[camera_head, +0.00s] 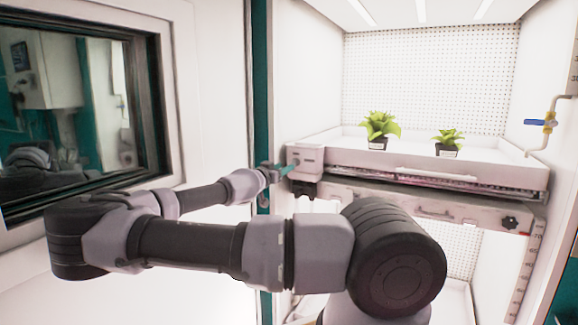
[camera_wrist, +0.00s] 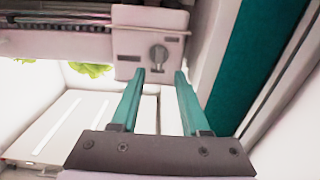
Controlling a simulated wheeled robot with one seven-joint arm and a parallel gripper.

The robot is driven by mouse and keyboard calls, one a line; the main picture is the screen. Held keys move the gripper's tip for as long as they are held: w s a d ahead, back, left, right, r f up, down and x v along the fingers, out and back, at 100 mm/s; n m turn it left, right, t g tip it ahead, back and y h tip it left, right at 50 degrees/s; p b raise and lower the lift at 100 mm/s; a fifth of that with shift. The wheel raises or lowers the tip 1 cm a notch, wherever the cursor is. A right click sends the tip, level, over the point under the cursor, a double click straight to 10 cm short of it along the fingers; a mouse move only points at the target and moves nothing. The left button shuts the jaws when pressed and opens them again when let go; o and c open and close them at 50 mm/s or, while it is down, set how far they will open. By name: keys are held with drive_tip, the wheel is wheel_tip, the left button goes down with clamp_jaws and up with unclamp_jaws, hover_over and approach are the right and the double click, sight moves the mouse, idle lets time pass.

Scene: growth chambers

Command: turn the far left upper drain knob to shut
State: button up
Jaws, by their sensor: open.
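A round grey knob with a raised grip bar (camera_wrist: 158,56) is on a white box at the tray's left end. The bar looks roughly upright in the wrist view. The white box (camera_head: 305,156) shows in the head view, where the knob cannot be made out clearly. My gripper (camera_wrist: 160,73) is open and empty. Its two teal fingers point at the box, with the knob between and just beyond their tips. In the head view my gripper (camera_head: 284,169) is close to the box's left side. I cannot tell whether the fingers touch anything.
The upper tray (camera_head: 420,172) holds two potted plants (camera_head: 378,130) (camera_head: 448,142). A black knob (camera_head: 510,222) is at lower right, and a blue-handled valve (camera_head: 540,122) is on the right wall. The open chamber door (camera_head: 215,90) with its dark window stands on the left, near my arm.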

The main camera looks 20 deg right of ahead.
sight(294, 163)
drive_tip(key=shift+x, duration=2.75)
drive_tip(key=shift+s, duration=0.1)
clamp_jaws()
